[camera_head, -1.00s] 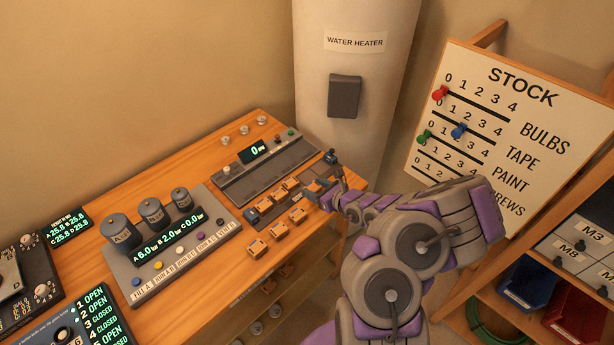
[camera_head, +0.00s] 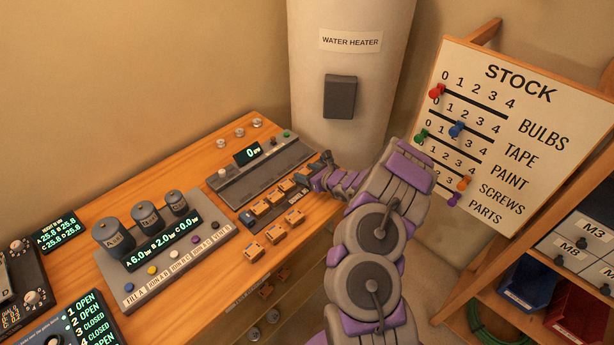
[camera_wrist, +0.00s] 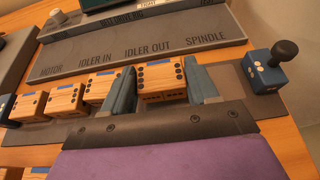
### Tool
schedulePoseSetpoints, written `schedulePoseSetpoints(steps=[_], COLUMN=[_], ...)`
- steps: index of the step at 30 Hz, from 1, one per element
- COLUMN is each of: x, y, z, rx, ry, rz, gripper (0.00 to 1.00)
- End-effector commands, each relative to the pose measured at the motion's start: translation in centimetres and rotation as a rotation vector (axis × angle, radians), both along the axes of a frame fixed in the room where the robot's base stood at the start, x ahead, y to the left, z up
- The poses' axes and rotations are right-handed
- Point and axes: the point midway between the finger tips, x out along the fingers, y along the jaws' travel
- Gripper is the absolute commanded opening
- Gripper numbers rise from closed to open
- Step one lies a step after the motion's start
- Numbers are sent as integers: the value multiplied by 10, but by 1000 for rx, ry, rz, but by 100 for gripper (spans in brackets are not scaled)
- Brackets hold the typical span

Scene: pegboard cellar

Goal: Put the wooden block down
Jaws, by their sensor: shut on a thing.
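The wooden block (camera_wrist: 160,78), with dark dots on its face and a blue mark on top, is between the two blue-grey fingers of my gripper (camera_wrist: 161,88) in the wrist view. The fingers are shut on its sides. It is at the right end of a row of similar blocks (camera_wrist: 65,98) on a dark strip (camera_wrist: 52,130). I cannot tell whether its underside touches the strip. In the head view my gripper (camera_head: 304,180) is at the right end of the strip, and the held block is largely hidden there.
A grey panel (camera_wrist: 190,38) labelled MOTOR, IDLER IN, IDLER OUT and SPINDLE lies behind the row. A blue block with a black knob (camera_wrist: 266,72) stands right of my gripper. More wooden blocks (camera_head: 276,233) stand in front. The water heater (camera_head: 350,60) rises behind.

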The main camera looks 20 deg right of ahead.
Motion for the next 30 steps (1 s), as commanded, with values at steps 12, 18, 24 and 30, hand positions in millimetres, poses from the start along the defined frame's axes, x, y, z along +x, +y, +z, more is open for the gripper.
schedulePoseSetpoints(steps=[12, 18, 24, 30], x=[0, 0, 0, -21], y=[-1, -1, -1, -10], z=[-14, -13, -11, -2], rx=[0, 0, 0, 2], ry=[-3, -3, -3, -2], rz=[-1, -1, -1, -7], gripper=[30, 69, 69, 69])
